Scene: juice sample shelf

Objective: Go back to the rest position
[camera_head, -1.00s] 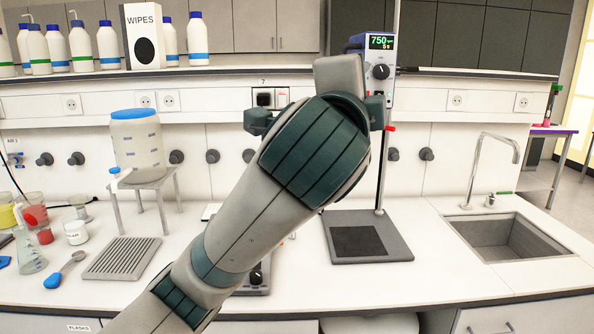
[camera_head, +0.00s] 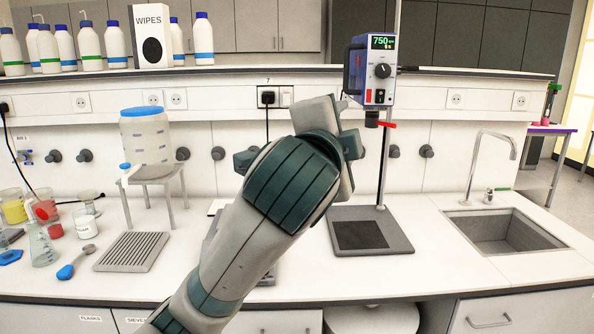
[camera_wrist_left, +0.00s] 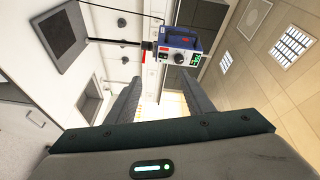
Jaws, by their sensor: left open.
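My left arm reaches up from the bottom of the head view, and its gripper (camera_head: 325,118) is raised over the bench, mostly hidden behind the wrist. In the left wrist view the two dark fingers of this gripper (camera_wrist_left: 160,98) stand apart with nothing between them. A blue and white overhead stirrer (camera_head: 372,72) with a lit 750 display hangs on a stand, right of the gripper in the head view. It also shows beyond the fingers in the left wrist view (camera_wrist_left: 180,50). My right gripper is out of view.
The stand's dark base (camera_head: 400,243) is on the white bench, left of a sink (camera_head: 505,232) with a tap. A clear container with a blue lid (camera_head: 146,137) stands on a small rack at left. Beakers, a flask (camera_head: 41,245) and a ribbed tray (camera_head: 132,251) lie below it.

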